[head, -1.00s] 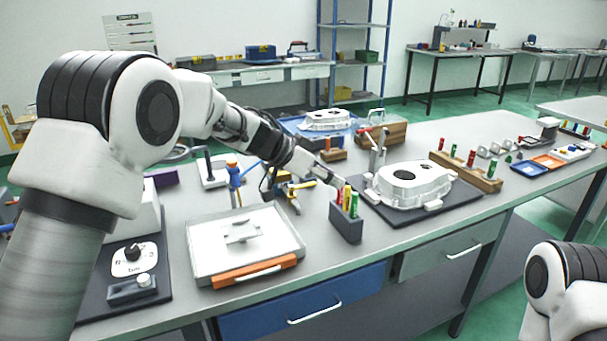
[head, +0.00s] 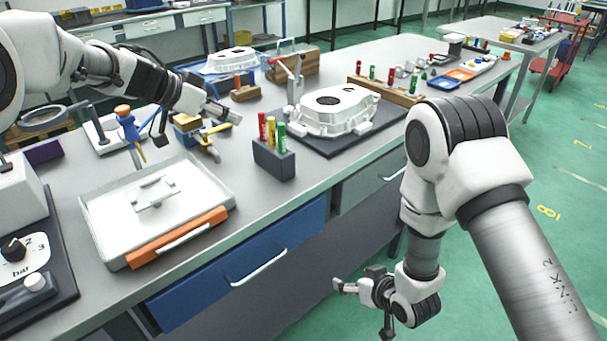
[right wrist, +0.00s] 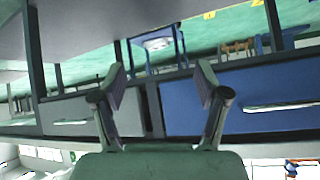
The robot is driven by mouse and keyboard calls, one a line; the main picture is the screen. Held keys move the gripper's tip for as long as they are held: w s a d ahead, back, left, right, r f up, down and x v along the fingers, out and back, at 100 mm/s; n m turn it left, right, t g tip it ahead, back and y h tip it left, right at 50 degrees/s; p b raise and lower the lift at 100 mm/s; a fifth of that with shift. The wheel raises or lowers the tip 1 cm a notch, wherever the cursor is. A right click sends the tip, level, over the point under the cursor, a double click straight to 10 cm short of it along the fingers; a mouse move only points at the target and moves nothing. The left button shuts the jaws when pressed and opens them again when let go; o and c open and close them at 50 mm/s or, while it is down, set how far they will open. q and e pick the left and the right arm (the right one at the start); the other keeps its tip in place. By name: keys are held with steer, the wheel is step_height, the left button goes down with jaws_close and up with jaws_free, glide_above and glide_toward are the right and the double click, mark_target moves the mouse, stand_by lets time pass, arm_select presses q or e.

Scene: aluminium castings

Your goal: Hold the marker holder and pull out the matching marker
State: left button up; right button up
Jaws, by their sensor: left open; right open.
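The marker holder (head: 274,161) is a dark grey box near the table's front edge in the head view. A red marker (head: 262,128), a yellow marker (head: 271,132) and a green marker (head: 282,137) stand upright in it. My left gripper (head: 234,116) is open, behind and left of the holder, apart from it. My right gripper (head: 362,311) is low in front of the table, below the tabletop and well away from the holder. In the right wrist view my right gripper (right wrist: 160,82) is open with nothing between its fingers; the holder is not recognisable there.
A white casting (head: 335,112) on a dark mat stands right of the holder. A wooden rack (head: 405,97) with red and green pieces is behind it. A tray with an orange handle (head: 178,236) lies left. Drawers (head: 245,262) front the table. Bare tabletop surrounds the holder.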

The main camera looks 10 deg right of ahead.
steer(key=w+a+r+n+t+y, duration=0.25)
steer(key=w+a+r, duration=0.35)
steer(key=r, duration=0.4)
steer(key=n+t+y, duration=0.2)
steer(key=y, duration=0.2)
glide_toward(289, 165)
steer(key=a+f, duration=0.1)
steer(key=w+a+f, duration=0.1)
steer(key=a, duration=0.1)
steer(key=shift+w+r+t, duration=0.3)
steer(key=shift+w+r, duration=0.05)
steer(key=shift+w, duration=0.25)
steer(key=shift+w+r+t, duration=0.25)
steer(key=shift+w+r, duration=0.05)
steer(key=shift+w, duration=0.25)
steer(key=x, duration=0.7)
steer(key=shift+w, duration=0.1)
steer(key=c, duration=1.3)
